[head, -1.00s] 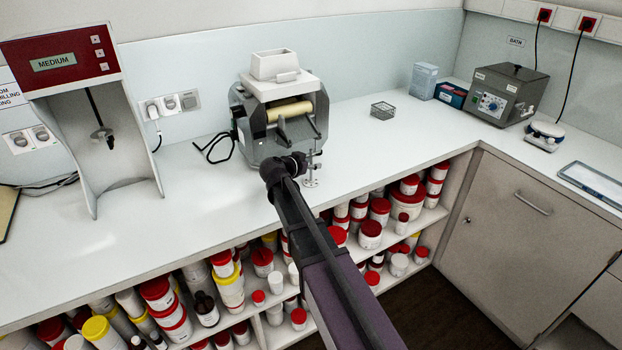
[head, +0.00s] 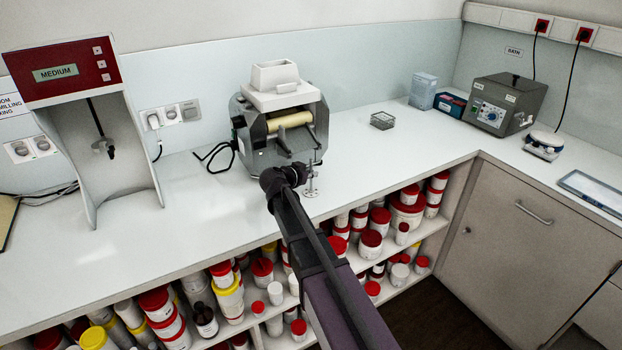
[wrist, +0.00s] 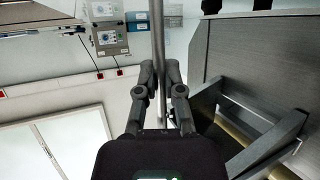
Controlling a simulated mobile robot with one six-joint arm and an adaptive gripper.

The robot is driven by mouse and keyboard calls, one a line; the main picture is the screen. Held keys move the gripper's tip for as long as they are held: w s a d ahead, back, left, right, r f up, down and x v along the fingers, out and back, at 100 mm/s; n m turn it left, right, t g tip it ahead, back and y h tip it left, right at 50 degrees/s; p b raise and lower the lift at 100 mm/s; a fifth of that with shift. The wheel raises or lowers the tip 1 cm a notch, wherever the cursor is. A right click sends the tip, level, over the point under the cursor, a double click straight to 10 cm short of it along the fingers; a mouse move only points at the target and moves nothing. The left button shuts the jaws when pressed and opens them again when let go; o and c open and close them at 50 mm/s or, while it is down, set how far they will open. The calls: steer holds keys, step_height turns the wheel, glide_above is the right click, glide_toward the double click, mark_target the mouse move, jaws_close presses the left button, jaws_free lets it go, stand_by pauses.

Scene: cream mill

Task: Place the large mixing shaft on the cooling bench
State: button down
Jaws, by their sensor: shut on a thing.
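My gripper (wrist: 160,92) is shut on a slim grey metal shaft (wrist: 158,45), which runs up between its fingers in the wrist view. In the head view, my gripper (head: 300,172) is in front of the grey roller mill, and the shaft (head: 311,175) stands roughly upright beside the fingers. A small disc shows at its lower end, just over or on the white worktop; I cannot tell if it touches. A second shaft (head: 95,117) hangs in the mixer marked MEDIUM (head: 61,72) at left. No surface is labelled as the cooling bench.
The roller mill (head: 258,140) stands close behind my gripper. The white worktop (head: 400,145) is clear to its right, up to a small wire basket (head: 382,120). The bath unit (head: 505,102) sits in the corner. Open shelves below hold several tubs (head: 370,243).

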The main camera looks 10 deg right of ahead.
steer(key=shift+r, duration=0.15)
steer(key=s+r+p, duration=0.2)
steer(key=s, duration=0.6)
steer(key=s+r+p, duration=0.2)
steer(key=s+p, duration=0.1)
steer(key=s, duration=0.5)
steer(key=shift+a+r, duration=0.15)
steer(key=shift+r, duration=0.2)
steer(key=shift+s, duration=0.15)
stand_by(0.8)
